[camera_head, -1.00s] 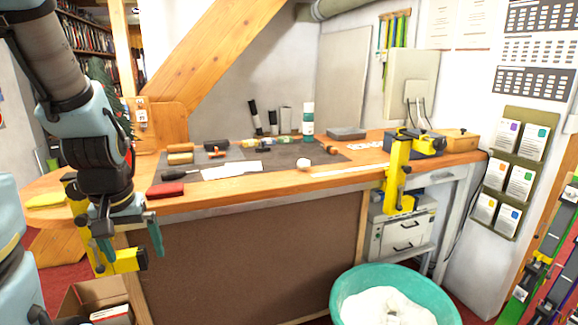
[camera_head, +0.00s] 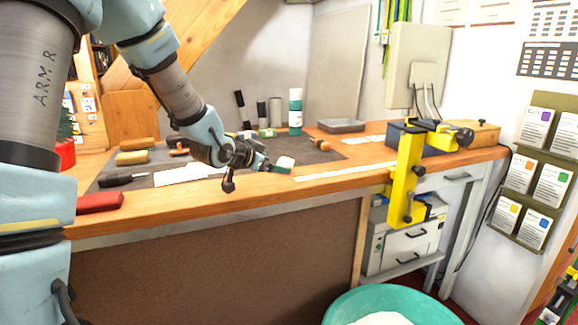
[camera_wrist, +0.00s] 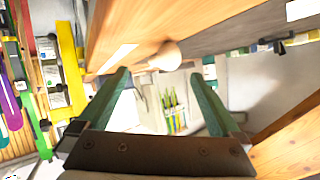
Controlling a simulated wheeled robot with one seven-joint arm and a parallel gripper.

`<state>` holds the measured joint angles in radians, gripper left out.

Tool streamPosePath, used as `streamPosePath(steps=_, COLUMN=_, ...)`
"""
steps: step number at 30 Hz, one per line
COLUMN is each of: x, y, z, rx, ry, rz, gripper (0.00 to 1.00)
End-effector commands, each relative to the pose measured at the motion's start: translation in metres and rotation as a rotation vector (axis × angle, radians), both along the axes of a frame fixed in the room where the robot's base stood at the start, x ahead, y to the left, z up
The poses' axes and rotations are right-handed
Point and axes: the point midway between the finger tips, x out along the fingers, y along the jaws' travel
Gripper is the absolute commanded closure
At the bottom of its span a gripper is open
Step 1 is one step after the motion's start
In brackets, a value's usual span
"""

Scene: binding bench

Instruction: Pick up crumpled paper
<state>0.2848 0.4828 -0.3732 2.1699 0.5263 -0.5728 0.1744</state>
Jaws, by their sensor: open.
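The crumpled paper (camera_head: 285,161) is a small whitish ball on the bench top, near its front edge. It also shows in the wrist view as a pale ball (camera_wrist: 166,56), just beyond the fingertips and roughly between them. My gripper (camera_head: 278,169) is right at the paper, from its left in the head view. In the wrist view my gripper (camera_wrist: 158,75) has its two green fingers spread with nothing held between them. A finger covers the paper's lower part in the head view, and I cannot tell whether they touch.
The wooden bench (camera_head: 150,217) holds a dark mat, white sheets (camera_head: 190,173) and brushes to the left. A white strip (camera_head: 345,171) lies to the right, before a yellow clamp (camera_head: 407,170). A teal bin (camera_head: 345,303) with white contents stands on the floor in front.

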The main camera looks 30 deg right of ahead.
Motion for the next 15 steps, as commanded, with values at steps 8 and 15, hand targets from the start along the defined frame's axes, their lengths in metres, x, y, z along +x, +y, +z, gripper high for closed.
streamPosePath(steps=8, x=0.014, y=-0.023, z=-0.013, rx=0.002, ry=0.002, rz=0.001, gripper=0.0)
streamPosePath(steps=15, x=0.028, y=-0.044, z=-0.017, rx=0.003, ry=0.005, rz=0.002, gripper=0.0)
